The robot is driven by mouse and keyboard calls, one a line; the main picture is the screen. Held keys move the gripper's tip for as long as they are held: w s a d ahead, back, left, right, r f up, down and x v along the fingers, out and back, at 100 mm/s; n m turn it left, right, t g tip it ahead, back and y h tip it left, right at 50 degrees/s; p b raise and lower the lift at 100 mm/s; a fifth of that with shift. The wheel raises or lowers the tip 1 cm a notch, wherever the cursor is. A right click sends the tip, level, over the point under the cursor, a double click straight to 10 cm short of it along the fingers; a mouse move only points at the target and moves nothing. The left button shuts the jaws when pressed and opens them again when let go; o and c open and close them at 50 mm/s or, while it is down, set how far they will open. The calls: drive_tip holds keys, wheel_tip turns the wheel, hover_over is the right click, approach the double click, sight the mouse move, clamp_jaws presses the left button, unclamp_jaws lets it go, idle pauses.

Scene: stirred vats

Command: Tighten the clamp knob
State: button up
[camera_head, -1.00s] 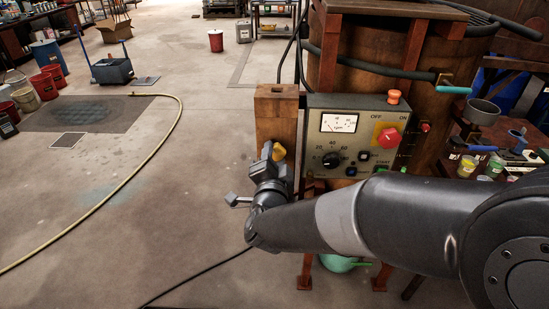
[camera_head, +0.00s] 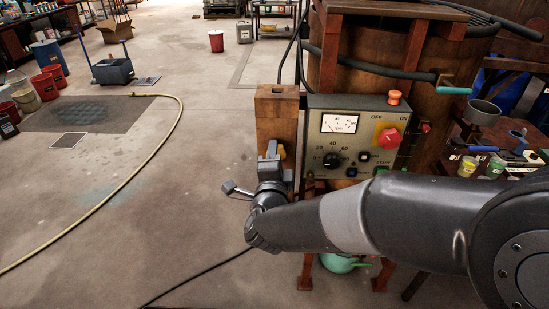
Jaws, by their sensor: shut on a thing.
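The clamp knob (camera_head: 282,152) is a small yellow knob on the front of the wooden post, left of the control panel. Only a sliver of it shows. My gripper (camera_head: 274,153) is at the post and shut on the knob. The gripper's grey body hides most of the knob and the clamp behind it.
The wooden post (camera_head: 276,105) stands beside the grey control panel (camera_head: 350,120), which has a dial, a meter and a red button. Behind is a large brown vat (camera_head: 455,110). A yellow hose (camera_head: 178,125) curves over the floor at left. The floor near the post is open.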

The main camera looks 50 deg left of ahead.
drive_tip(key=shift+f, duration=0.1)
drive_tip(key=o, duration=1)
drive_tip(key=shift+c, duration=0.2)
drive_tip(key=v, duration=1.1)
drive_tip(key=shift+w+a, duration=0.1)
